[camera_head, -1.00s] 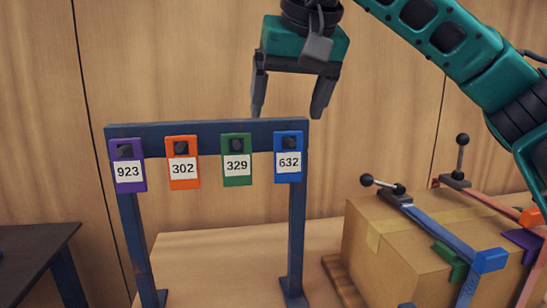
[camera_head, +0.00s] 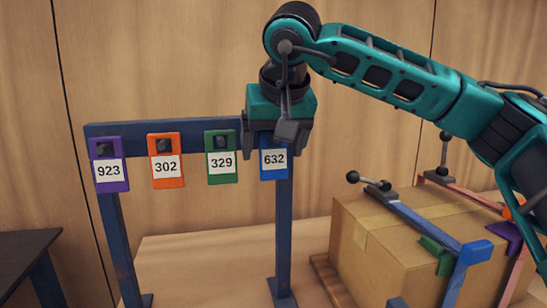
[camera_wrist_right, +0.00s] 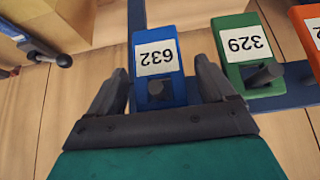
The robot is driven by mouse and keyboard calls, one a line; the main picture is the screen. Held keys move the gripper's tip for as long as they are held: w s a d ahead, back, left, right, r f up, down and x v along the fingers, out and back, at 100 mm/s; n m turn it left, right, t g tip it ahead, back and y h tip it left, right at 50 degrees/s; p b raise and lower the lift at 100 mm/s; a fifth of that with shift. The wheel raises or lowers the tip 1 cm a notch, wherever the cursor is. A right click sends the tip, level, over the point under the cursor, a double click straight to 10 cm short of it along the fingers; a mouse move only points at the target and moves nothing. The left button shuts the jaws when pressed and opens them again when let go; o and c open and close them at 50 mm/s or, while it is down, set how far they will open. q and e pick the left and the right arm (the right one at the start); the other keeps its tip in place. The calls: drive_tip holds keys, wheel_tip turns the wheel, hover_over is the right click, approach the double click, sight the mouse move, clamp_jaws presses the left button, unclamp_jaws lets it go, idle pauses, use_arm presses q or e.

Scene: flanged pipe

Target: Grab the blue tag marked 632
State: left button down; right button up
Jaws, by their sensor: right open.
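The blue tag marked 632 (camera_head: 273,163) hangs at the right end of a dark blue rack (camera_head: 284,225). In the right wrist view the blue tag (camera_wrist_right: 158,62) appears upside down, with its dark peg near its lower end. My right gripper (camera_head: 275,142) is at the top of the tag in the head view, its fingers partly hidden. In the wrist view the right gripper (camera_wrist_right: 163,80) is open, with one finger on each side of the tag and visible gaps between. My left gripper is not in view.
The green tag 329 (camera_head: 221,160) hangs close beside, near one finger in the wrist view. The orange tag 302 (camera_head: 166,162) and purple tag 923 (camera_head: 109,167) hang farther left. A cardboard box (camera_head: 385,240) with clamps stands at the right.

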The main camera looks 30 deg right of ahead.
drive_tip(key=shift+w+d+f, duration=0.15)
drive_tip(key=shift+w+f, duration=0.2)
drive_tip(key=shift+f, duration=0.2)
drive_tip(key=shift+c, duration=0.5)
drive_tip(key=c, duration=0.9)
